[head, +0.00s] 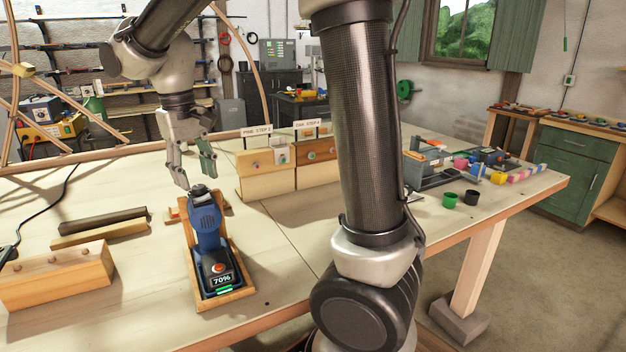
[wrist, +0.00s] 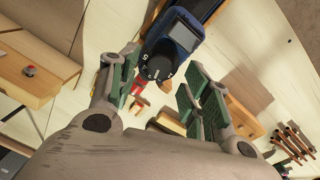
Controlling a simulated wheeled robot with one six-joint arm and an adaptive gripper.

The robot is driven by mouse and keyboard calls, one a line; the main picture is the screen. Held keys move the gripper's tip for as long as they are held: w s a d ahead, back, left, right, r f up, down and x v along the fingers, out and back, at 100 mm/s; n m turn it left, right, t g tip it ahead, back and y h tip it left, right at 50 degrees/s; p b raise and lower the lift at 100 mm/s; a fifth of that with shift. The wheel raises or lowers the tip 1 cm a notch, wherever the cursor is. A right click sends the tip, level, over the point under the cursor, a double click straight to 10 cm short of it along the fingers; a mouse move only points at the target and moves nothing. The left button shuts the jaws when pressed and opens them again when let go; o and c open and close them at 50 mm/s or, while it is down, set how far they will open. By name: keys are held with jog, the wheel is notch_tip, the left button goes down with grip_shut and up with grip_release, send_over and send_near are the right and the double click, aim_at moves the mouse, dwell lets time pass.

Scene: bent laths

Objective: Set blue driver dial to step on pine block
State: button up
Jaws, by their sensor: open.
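The blue driver (head: 208,232) lies in a wooden cradle (head: 240,268), its base display reading 70%. Its dark round dial (wrist: 158,68) shows in the wrist view with pale marks around the rim; the set number is too small to tell. My gripper (head: 197,178) is open and empty just above the driver's far end. In the wrist view its fingers stand apart on either side of the dial, and I see no contact. The pine block (head: 266,182) stands behind to the right under a sign reading "PINE STEP"; I cannot read its digit surely.
A darker oak block (head: 318,172) with its own step sign stands right of the pine block. A wooden block with pegs (head: 58,278) and two bars (head: 100,228) lie at left. Green and black cups (head: 450,200) stand at right.

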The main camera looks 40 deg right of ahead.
aim_at(202, 195)
notch_tip(202, 195, down, 2)
jog(key=shift+d+f, duration=0.1)
jog(key=shift+f, duration=0.05)
jog(key=m, duration=0.3)
jog(key=r, duration=0.7)
jog(key=shift+w+a+r, duration=0.1)
jog(key=shift+a, duration=0.15)
jog(key=shift+s+d+f+n, duration=0.15)
jog(key=shift+s+f+n, duration=0.3)
jog(key=shift+f+n, duration=0.1)
jog(key=shift+s+d+f+n, duration=0.15)
jog(key=shift+s+f+n, duration=0.3)
jog(key=shift+f+n, duration=0.1)
jog(key=s+d, duration=0.2)
jog(key=s, duration=0.1)
jog(key=shift+d+f+n+y, duration=0.1)
jog(key=shift+f+n+y, duration=0.2)
jog(key=shift+f+n, duration=0.1)
jog(key=s+d+m+t, duration=0.1)
jog(key=s+d+t, duration=0.1)
jog(key=s+d, duration=0.4)
jog(key=s+d+m+t, duration=0.1)
jog(key=s+d+t, duration=0.1)
jog(key=s+d, duration=0.4)
jog(key=s, duration=0.5)
jog(key=shift+d+f, duration=0.2)
jog(key=shift+f, duration=0.15)
